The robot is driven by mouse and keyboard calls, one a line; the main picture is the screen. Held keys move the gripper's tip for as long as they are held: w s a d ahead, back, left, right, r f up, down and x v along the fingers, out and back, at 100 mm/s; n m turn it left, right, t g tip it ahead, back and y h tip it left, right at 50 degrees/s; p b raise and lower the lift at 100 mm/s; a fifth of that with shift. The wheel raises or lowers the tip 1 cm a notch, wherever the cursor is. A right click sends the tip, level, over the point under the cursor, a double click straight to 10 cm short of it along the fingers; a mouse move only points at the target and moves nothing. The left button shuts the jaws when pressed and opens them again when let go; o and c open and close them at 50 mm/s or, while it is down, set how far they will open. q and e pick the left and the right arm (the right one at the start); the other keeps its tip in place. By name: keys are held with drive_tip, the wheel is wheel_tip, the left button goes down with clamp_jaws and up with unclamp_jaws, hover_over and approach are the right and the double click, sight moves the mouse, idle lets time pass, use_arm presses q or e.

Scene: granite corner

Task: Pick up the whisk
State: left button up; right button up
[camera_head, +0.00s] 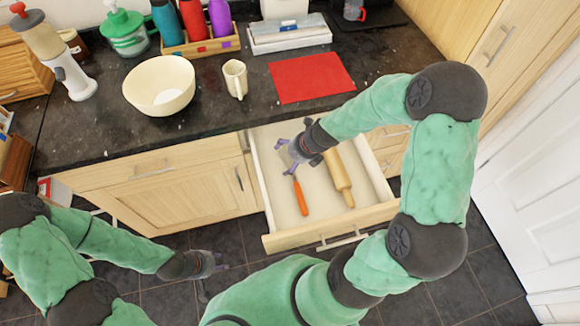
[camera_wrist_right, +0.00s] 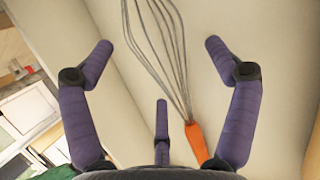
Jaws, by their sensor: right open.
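The whisk has an orange handle (camera_head: 301,196) and lies in the open drawer (camera_head: 277,210). In the right wrist view its grey wire loops (camera_wrist_right: 158,45) run up from the orange handle (camera_wrist_right: 197,141). In the head view the wire end is partly hidden by my right gripper (camera_head: 287,148). My right gripper is open and empty over the whisk; in the right wrist view its purple fingers (camera_wrist_right: 160,75) are spread to either side of the wires. My left gripper (camera_head: 212,268) hangs low over the floor, away from the drawer; its opening is too small to tell.
A wooden rolling pin (camera_head: 339,178) lies in the drawer right of the whisk. The drawer walls stand close around both. On the counter above are a cream bowl (camera_head: 160,86), a mug (camera_head: 236,79) and a red mat (camera_head: 311,78).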

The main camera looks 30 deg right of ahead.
drive_tip(key=shift+w+a+f, duration=0.1)
drive_tip(key=shift+w+f, duration=0.05)
drive_tip(key=shift+f, duration=0.2)
drive_tip(key=c, duration=1.3)
drive_tip(key=shift+r, duration=0.2)
